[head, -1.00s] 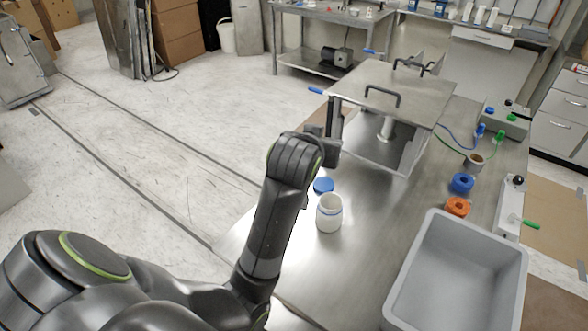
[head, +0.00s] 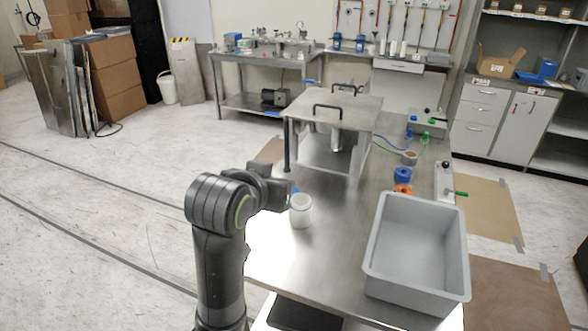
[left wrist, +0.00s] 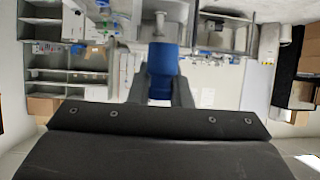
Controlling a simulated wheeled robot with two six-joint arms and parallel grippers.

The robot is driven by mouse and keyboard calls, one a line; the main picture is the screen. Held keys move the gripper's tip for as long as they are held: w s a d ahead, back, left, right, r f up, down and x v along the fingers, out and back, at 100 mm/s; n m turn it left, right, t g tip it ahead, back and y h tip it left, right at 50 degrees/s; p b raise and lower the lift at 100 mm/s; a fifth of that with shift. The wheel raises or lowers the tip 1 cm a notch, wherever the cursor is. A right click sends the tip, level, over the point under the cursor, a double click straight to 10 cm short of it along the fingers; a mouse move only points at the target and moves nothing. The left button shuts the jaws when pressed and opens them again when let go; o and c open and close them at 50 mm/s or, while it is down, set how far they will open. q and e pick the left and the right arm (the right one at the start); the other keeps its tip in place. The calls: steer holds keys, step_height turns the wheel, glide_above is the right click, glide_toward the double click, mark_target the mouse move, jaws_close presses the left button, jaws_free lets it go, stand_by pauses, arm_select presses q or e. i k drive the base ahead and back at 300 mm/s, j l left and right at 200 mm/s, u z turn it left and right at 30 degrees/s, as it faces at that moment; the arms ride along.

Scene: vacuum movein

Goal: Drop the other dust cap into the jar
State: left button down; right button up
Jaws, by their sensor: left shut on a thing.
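The white jar (head: 301,214) stands upright on the steel table; its top looks open, but its inside cannot be made out. My left gripper (head: 284,190) is beside the jar in the head view, just up and left of its rim. In the left wrist view it is shut on a blue dust cap (left wrist: 163,68), held between both fingers. A small blue patch (head: 296,189) shows behind the jar at the gripper's tip; whether it is the held cap or the blue lid on the table, I cannot tell. My right gripper is not in view.
A steel chamber (head: 333,108) with a handled lid stands behind the jar. A grey bin (head: 418,292) is at the front right. A blue ring-shaped part (head: 403,175), an orange one (head: 402,190) and a small cup (head: 409,158) sit along the right. Table between jar and bin is clear.

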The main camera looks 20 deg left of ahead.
mark_target(299, 218)
steer(key=j+z, duration=0.2)
steer(key=z, duration=0.9)
steer(key=j, duration=0.7)
steer(key=k+j, duration=0.1)
steer(key=j, duration=0.55)
steer(key=i+z, duration=0.05)
